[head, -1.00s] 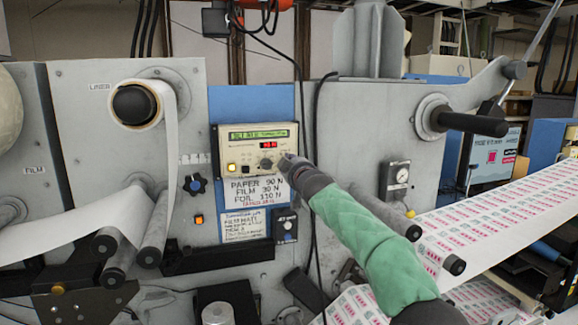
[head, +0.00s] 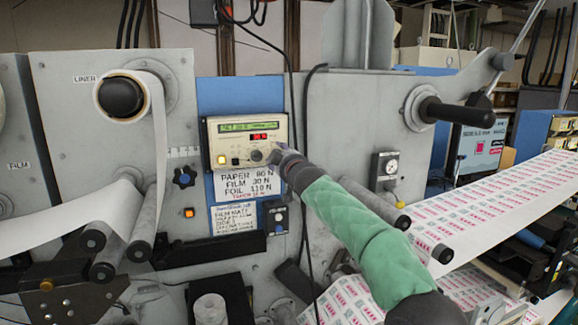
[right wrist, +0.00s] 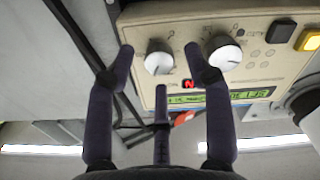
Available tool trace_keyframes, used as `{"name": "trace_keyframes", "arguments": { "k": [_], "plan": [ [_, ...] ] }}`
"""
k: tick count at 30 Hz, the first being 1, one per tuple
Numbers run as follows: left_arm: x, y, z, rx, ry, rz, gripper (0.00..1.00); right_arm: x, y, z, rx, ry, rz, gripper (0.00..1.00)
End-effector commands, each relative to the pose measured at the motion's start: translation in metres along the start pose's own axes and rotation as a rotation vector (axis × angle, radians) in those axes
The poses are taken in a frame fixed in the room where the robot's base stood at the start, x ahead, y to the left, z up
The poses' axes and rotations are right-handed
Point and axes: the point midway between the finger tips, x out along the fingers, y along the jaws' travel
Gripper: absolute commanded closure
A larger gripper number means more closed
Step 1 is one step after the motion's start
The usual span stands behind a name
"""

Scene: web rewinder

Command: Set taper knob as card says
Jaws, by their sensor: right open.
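A cream control box (head: 249,141) with a green text display and a red readout stands on the blue panel. The right wrist view shows two, a left knob (right wrist: 158,62) and a right knob (right wrist: 225,54); I cannot read which is taper. My right gripper (head: 279,156) is at the box's lower right, open and empty. In the wrist view its fingers (right wrist: 160,56) spread around the left knob without visible contact. The card (head: 247,181) lists PAPER, FILM 30 N, FOIL 110 N and a red line too small to read. My left gripper is not in view.
A lower card (head: 238,218) begins with small text including FILM MATT. A dark blue star knob (head: 184,177) and a small black knob box (head: 276,217) are nearby. Black cables hang close to the gripper. Rollers (head: 400,221) and printed web lie at right.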

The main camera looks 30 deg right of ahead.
Motion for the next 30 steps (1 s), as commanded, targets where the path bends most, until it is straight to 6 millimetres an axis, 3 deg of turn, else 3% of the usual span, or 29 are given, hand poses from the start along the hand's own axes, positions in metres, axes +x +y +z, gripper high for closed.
{"name": "trace_keyframes", "arguments": {
  "k": [30],
  "plan": [
    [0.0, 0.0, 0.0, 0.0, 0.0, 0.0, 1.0, -0.097, 0.0, -0.001, 0.0, 0.003, 0.0, 0.48]
  ]
}}
